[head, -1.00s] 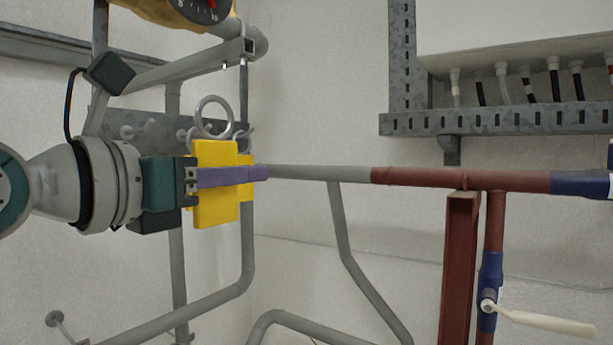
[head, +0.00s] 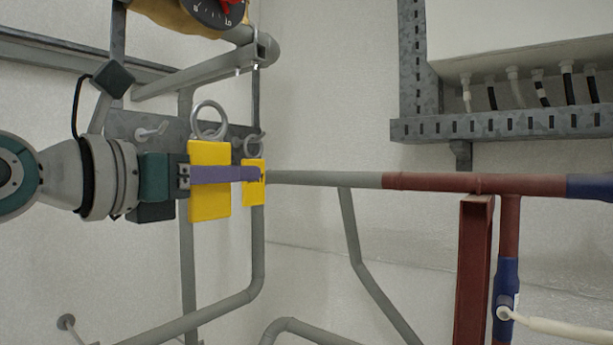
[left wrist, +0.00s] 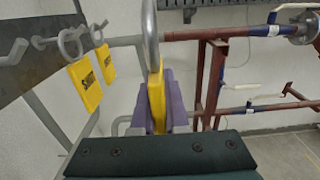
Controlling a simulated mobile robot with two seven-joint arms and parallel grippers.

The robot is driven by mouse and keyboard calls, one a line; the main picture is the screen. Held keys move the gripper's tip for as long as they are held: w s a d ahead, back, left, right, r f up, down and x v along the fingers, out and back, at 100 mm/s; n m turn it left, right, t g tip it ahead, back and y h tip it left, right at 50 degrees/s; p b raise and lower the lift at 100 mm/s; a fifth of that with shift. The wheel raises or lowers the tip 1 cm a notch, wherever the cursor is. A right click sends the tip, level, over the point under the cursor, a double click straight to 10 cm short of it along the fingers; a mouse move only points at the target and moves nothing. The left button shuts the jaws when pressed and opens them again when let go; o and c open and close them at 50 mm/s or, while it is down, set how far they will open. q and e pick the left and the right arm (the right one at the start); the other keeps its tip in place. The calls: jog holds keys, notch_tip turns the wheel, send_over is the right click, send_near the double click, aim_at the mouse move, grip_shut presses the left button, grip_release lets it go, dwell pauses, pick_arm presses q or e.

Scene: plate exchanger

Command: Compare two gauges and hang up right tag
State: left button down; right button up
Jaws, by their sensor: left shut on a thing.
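My left gripper (head: 250,173) is shut on a yellow tag (head: 209,205) with a metal ring (head: 209,112). The tag hangs upright between the purple fingers, in front of the peg plate (head: 125,124). In the left wrist view the held tag (left wrist: 157,98) is edge-on. Two other yellow tags, one nearer (left wrist: 84,88) and one farther (left wrist: 105,64), hang by rings on pegs at the left there. In the head view one hanging tag (head: 248,192) shows behind the fingertips. One gauge (head: 218,12) with a red needle is cut off at the top edge; its reading is unclear. My right gripper is out of view.
A bare peg (head: 151,133) sticks out of the plate left of the held tag. Grey pipes (head: 325,179) and a red pipe (head: 430,182) run to the right. A red post (head: 474,270) and a valve with a pale handle (head: 560,328) stand at lower right.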

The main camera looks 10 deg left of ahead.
pick_arm(q)
jog(key=w+a+b, duration=0.4)
jog(key=a+b, duration=0.3)
jog(key=a, duration=0.4)
jog(key=shift+w+a, duration=0.2)
jog(key=shift+w, duration=0.15)
dwell(2.3)
jog(key=shift+r, duration=0.1)
dwell(0.3)
jog(key=s+d+p, duration=0.3)
jog(key=d+p, duration=0.4)
jog(key=shift+d+r+p, duration=0.2)
jog(key=shift+d+p, duration=0.1)
jog(key=shift+p, duration=0.05)
dwell(0.6)
jog(key=shift+s, duration=0.1)
dwell(1.0)
